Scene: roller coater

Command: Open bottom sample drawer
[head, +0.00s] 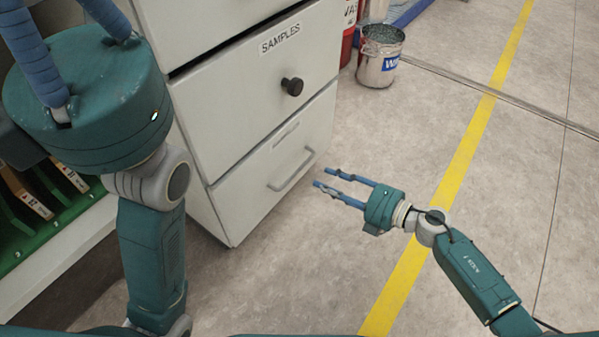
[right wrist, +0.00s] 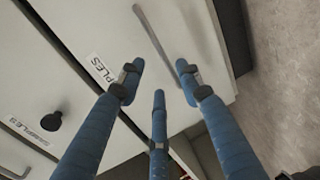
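The bottom sample drawer (head: 258,189) is the lowest front of a white cabinet and looks shut. It has a pale bar handle (head: 291,172), which also shows in the right wrist view (right wrist: 153,34), just beyond the fingertips. A label (right wrist: 102,71) sits beside the handle. My right gripper (head: 322,178) is open and empty. Its blue fingers point left toward the drawer, just right of the handle and apart from it. My left gripper's teal body (head: 90,95) is large at the upper left; its blue fingers run out of frame, so its tips are hidden.
The drawer above has a black knob (head: 292,86) and a SAMPLES label (head: 279,39). A metal bucket (head: 377,66) stands on the floor behind. A green rack (head: 45,225) with orange-edged items is at the lower left.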

